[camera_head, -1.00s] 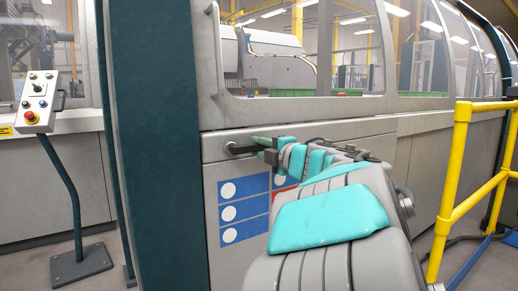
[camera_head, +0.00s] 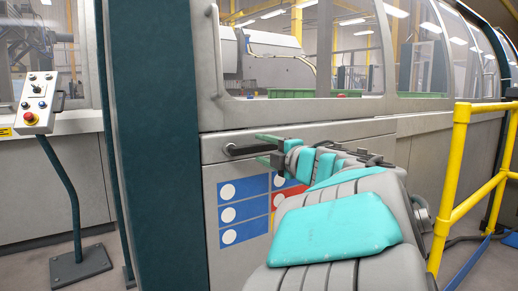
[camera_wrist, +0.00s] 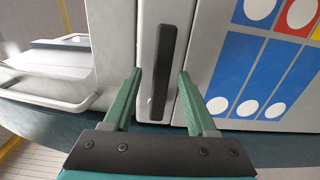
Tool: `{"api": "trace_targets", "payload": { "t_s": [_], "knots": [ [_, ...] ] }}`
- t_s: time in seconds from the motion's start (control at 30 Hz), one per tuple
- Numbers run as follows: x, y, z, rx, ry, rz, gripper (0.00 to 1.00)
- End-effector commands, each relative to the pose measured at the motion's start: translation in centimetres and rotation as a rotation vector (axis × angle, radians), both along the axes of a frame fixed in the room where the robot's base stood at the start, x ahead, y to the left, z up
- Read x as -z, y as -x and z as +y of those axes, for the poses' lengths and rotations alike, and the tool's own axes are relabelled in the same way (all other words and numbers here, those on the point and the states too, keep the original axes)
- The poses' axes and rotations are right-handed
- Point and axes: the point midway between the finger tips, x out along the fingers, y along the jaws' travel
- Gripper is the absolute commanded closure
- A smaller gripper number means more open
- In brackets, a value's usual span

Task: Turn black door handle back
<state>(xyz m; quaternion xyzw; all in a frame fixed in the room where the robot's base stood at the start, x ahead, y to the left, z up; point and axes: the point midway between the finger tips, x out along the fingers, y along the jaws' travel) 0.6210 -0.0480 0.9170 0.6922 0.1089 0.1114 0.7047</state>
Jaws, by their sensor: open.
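The black door handle (camera_wrist: 160,70) is a dark bar on the grey machine door (camera_head: 300,130). In the head view the handle (camera_head: 240,149) lies roughly level, with its right part near my fingers. My gripper (camera_head: 264,149) is at the handle's right end. In the wrist view my gripper (camera_wrist: 158,95) has its two green fingers apart, one on each side of the handle's lower part in that picture. A gap shows between each finger and the bar. I cannot tell how deep the fingers reach around it.
Blue label panels with white circles (camera_head: 243,211) are on the door below the handle. A dark teal post (camera_head: 152,150) stands left of it. A control box on a stand (camera_head: 37,103) is at far left. A yellow railing (camera_head: 455,170) is at right.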

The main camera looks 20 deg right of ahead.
Motion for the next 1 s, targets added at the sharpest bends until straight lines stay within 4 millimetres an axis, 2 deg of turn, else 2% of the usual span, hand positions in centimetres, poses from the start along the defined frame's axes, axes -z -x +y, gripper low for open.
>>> {"api": "trace_targets", "payload": {
  "t_s": [0.2, 0.4, 1.0],
  "knots": [
    [-0.1, 3.3, -1.2, 0.005, 0.0, 0.0, 0.43],
    [0.1, 4.9, -1.6, 0.0, -0.002, 0.002, 0.43],
    [0.3, 4.8, -1.8, 0.019, -0.018, 0.006, 0.43]
  ]
}}
